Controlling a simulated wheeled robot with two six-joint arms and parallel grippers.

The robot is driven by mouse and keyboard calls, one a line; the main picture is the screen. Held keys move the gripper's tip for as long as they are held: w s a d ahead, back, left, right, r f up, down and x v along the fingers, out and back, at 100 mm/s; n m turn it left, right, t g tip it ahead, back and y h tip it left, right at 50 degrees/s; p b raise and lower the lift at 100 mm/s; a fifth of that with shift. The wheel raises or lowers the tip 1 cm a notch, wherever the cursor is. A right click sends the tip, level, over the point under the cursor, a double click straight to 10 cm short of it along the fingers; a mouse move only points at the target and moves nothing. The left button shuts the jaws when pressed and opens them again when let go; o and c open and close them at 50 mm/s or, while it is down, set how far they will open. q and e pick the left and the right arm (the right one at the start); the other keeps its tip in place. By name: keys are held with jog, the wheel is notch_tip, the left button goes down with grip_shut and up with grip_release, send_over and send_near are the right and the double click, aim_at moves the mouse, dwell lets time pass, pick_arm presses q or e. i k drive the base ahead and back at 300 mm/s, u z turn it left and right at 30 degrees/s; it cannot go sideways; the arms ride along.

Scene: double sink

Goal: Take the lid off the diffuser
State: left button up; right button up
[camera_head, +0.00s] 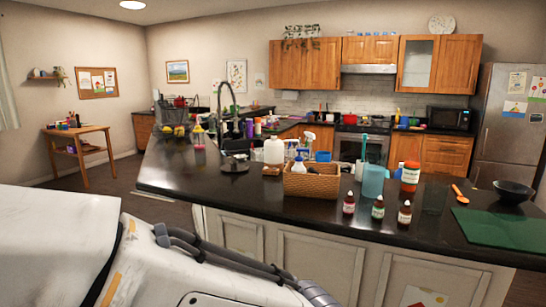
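I cannot make out with certainty which thing is the diffuser or its lid. A light-blue cylinder (373,181) stands upright on the dark counter (320,211), right of a wicker basket (312,186). Three small brown bottles with pale labels, a left one (349,204), a middle one (378,208) and a right one (404,213), stand near the counter's front edge. White parts of my own arm fill the lower left. Neither gripper is in view.
A black bowl (513,192), an orange spoon (459,194) and a green mat (490,228) are at the counter's right. The front left counter is mostly clear.

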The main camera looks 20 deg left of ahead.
aim_at(273, 144)
jog(key=u, duration=1.25)
jog(key=i, duration=1.8)
jog(key=z, duration=0.85)
